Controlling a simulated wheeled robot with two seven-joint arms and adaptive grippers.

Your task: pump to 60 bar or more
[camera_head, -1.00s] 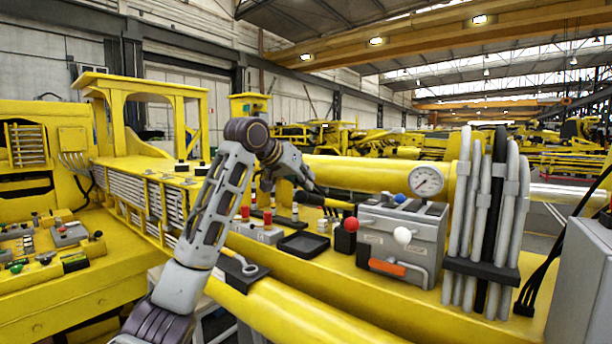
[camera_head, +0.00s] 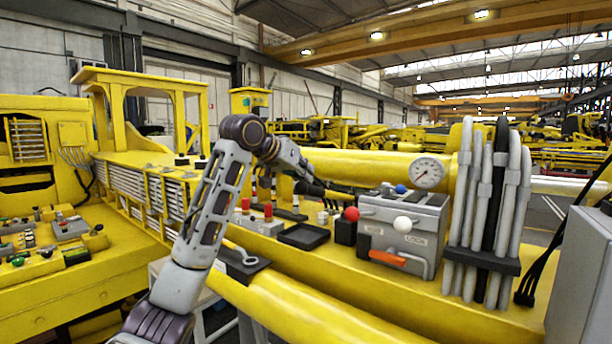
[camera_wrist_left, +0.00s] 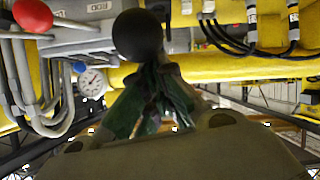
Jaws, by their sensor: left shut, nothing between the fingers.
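The pump unit is a grey box (camera_head: 402,232) on the yellow boom, with a red ball knob (camera_head: 352,214), a white ball knob (camera_head: 402,224), a blue ball knob (camera_head: 401,189) and an orange handle (camera_head: 387,258). A round white gauge (camera_head: 427,172) stands behind it; its reading is too small to tell. My left gripper (camera_head: 318,189) is left of the box, shut and empty. In the left wrist view a black ball (camera_wrist_left: 137,35) is right at the fingertips; whether they touch is unclear. The gauge (camera_wrist_left: 92,80) and red knob (camera_wrist_left: 32,15) also show there. My right gripper is out of view.
Grey and black hoses (camera_head: 487,210) stand upright right of the box. A black tray (camera_head: 303,236) and red-capped parts (camera_head: 268,211) lie to the left. A grey cabinet (camera_head: 580,280) fills the right edge. A yellow tube (camera_head: 310,310) runs along the front.

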